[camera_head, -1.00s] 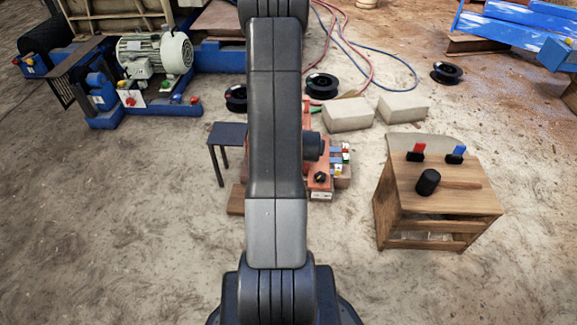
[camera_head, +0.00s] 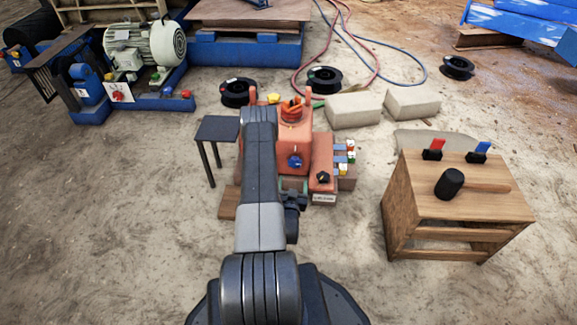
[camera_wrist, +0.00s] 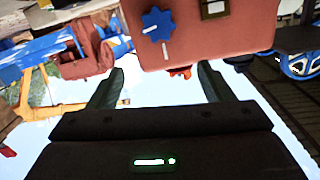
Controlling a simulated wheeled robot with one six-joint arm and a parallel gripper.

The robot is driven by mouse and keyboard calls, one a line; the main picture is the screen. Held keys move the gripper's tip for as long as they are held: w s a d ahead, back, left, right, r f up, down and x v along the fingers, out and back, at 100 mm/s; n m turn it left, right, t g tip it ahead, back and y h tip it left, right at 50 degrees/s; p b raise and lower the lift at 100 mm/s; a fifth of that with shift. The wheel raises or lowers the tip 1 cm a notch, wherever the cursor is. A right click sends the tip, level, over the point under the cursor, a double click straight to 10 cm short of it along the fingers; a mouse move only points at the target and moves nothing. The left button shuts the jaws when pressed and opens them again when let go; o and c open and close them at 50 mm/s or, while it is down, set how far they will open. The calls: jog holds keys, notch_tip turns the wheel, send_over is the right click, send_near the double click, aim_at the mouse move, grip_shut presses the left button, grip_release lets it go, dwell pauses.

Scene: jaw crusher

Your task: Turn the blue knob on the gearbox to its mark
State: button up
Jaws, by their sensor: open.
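The orange gearbox (camera_head: 290,134) stands in the middle of the floor, partly hidden by my arm in the head view. The blue knob (camera_head: 295,161) is on its front face. In the wrist view the lobed blue knob (camera_wrist: 158,24) shows on the red-orange face. A white line on the knob points left and slightly down. A separate white mark (camera_wrist: 165,50) lies on the face just below the knob. My gripper (camera_wrist: 158,80) is open and empty, its fingers apart below the knob and not touching it. In the head view my gripper (camera_head: 293,205) is small and partly hidden behind my arm.
A red box with a black knob (camera_head: 323,178) stands right of the gearbox, beside several coloured blocks. A small dark table (camera_head: 217,129) is at its left. A wooden stool (camera_head: 455,207) holds a mallet (camera_head: 450,184). Bare floor lies in front.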

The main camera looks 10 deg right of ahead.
aim_at(295, 163)
jog(key=shift+t, duration=0.4)
jog(key=f+b+x, duration=0.1)
jog(key=x, duration=0.3)
jog(key=b+x, duration=0.2)
jog(key=x, duration=0.2)
jog(key=f+b+x, duration=0.1)
jog(key=b+x, duration=0.1)
jog(key=x, duration=0.2)
jog(key=shift+w+f, duration=0.25)
jog(key=shift+f, duration=0.15)
jog(key=c, duration=1)
